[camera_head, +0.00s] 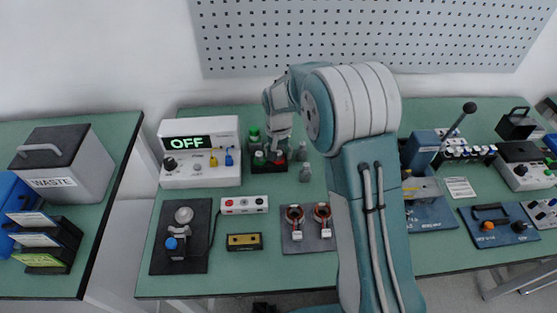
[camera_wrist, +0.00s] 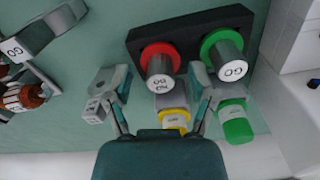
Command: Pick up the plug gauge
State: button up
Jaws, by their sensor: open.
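A black holder block (camera_wrist: 190,32) carries two grey plug gauges with labelled ends. One has a red collar (camera_wrist: 160,64) and a label that seems to read NO GO. The other has a green collar (camera_wrist: 229,62) and reads GO. In the wrist view my open gripper (camera_wrist: 161,82) has one finger on each side of the red-collared gauge. The right finger lies between the two gauges. I cannot tell whether either finger touches. In the head view my gripper (camera_head: 277,146) is above the holder, which is small and partly hidden.
A green-capped bottle (camera_wrist: 235,125) and a yellow-capped bottle (camera_wrist: 174,118) stand close by the gauges. A grey labelled item (camera_wrist: 104,92) is beside the left finger. The OFF display box (camera_head: 199,160) stands left of the holder. Stators (camera_head: 308,220) lie on a mat in front.

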jog(key=shift+a+f, duration=0.15)
grip_shut()
notch_tip(320, 180, up, 4)
jog(key=shift+s+f, duration=0.1)
jog(key=shift+f, duration=0.05)
jog(key=s+d+r, duration=0.1)
jog(key=s+r, duration=0.8)
jog(key=s, duration=0.4)
jog(key=shift+s+d+r, duration=0.15)
jog(key=shift+s+d, duration=0.1)
jog(key=shift+s, duration=0.15)
